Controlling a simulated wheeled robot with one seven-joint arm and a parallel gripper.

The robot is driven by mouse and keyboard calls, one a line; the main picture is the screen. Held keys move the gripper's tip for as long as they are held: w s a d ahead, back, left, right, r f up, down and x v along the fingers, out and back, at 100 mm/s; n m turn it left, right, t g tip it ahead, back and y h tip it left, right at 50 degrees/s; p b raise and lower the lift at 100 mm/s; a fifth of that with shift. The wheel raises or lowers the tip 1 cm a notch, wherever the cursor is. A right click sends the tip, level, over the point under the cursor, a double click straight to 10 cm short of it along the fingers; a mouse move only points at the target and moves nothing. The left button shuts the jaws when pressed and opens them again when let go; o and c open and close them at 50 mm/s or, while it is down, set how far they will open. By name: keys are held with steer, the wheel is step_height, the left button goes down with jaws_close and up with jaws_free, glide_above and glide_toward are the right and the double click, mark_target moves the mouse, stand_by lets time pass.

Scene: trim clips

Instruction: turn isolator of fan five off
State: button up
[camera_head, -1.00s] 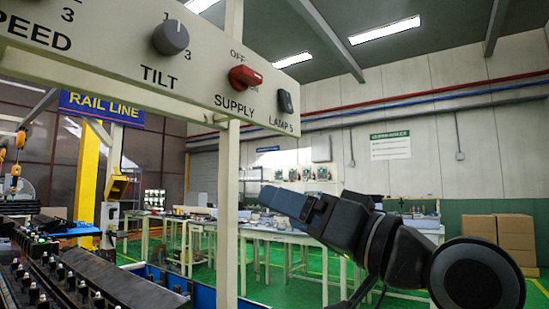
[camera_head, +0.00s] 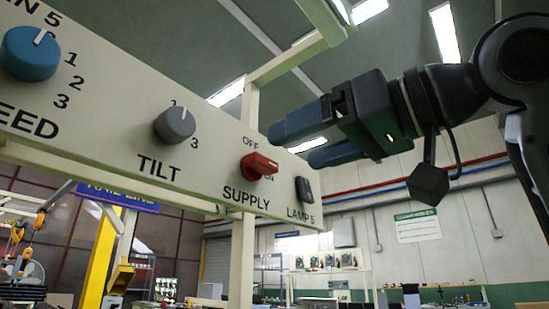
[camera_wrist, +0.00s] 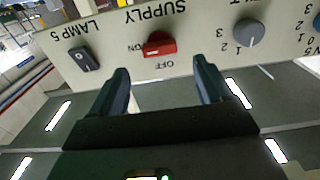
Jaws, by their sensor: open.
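The red SUPPLY knob (camera_head: 257,167) sits on a cream panel (camera_head: 215,150) whose cut-off label ends in "N 5". Its handle points right, toward ON; OFF is printed above it. In the wrist view the red knob (camera_wrist: 160,43) appears upside down, beyond and roughly between the fingertips, with its handle toward ON at the left. My gripper (camera_head: 302,145) is open and empty, to the right of the red knob in the head view and apart from it. Both fingers (camera_wrist: 160,72) show in the wrist view and touch nothing.
The grey TILT knob (camera_head: 175,124), the blue speed knob (camera_head: 30,53) and the black LAMP 5 switch (camera_head: 304,190) share the panel. A cream post (camera_head: 242,260) stands below it, and a cream beam runs above.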

mark_target(268, 159)
steer(key=p+x, duration=0.1)
steer(key=x, duration=0.5)
steer(key=shift+w+a, duration=0.15)
steer(key=shift+a, duration=0.1)
steer(key=shift+c, duration=0.4)
steer(key=c, duration=1)
steer(key=shift+o, duration=0.2)
